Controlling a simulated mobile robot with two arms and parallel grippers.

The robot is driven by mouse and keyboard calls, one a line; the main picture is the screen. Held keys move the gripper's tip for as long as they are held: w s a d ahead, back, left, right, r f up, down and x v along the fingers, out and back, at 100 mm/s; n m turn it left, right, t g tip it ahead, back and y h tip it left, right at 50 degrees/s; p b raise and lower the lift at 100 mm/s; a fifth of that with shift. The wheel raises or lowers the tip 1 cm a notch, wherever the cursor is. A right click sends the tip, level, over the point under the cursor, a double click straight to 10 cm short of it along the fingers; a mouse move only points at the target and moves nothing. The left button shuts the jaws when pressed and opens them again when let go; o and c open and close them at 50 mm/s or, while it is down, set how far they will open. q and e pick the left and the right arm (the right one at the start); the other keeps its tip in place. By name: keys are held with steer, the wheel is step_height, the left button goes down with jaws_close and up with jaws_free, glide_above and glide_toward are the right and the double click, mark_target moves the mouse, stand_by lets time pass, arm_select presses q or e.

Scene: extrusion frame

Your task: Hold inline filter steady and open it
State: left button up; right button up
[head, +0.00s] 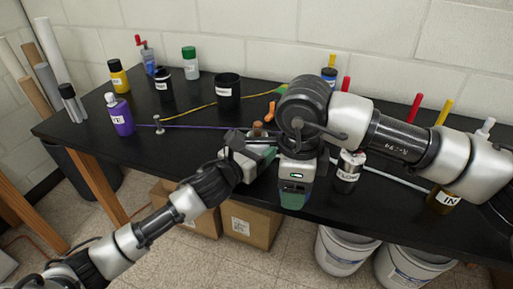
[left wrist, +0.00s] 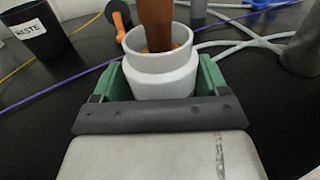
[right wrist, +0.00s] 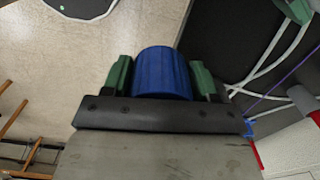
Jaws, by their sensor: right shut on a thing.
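The pale grey filter housing (left wrist: 162,72) stands upright with its top open in the left wrist view. A brown cartridge (left wrist: 156,22) sticks up out of it. My left gripper (head: 266,154) has its green fingers on either side of the housing. They look close against it, but whether they press on it is unclear. My right gripper (head: 293,197) points down over the table's front edge, close to the right of my left gripper. In the right wrist view, it is shut on a blue ribbed cap (right wrist: 162,73), which is apart from the housing.
A black WASTE cup (head: 227,92) stands behind the grippers. A purple tube (head: 195,126) and white tubing (head: 395,179) run along the black table. Bottles, including a purple one (head: 120,115), stand at the left. A labelled bottle (head: 348,172) stands right of my right gripper. White buckets (head: 345,250) are below.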

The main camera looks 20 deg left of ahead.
arm_select(q)
steer(key=shift+o, duration=0.9)
steer(key=shift+r, duration=0.15)
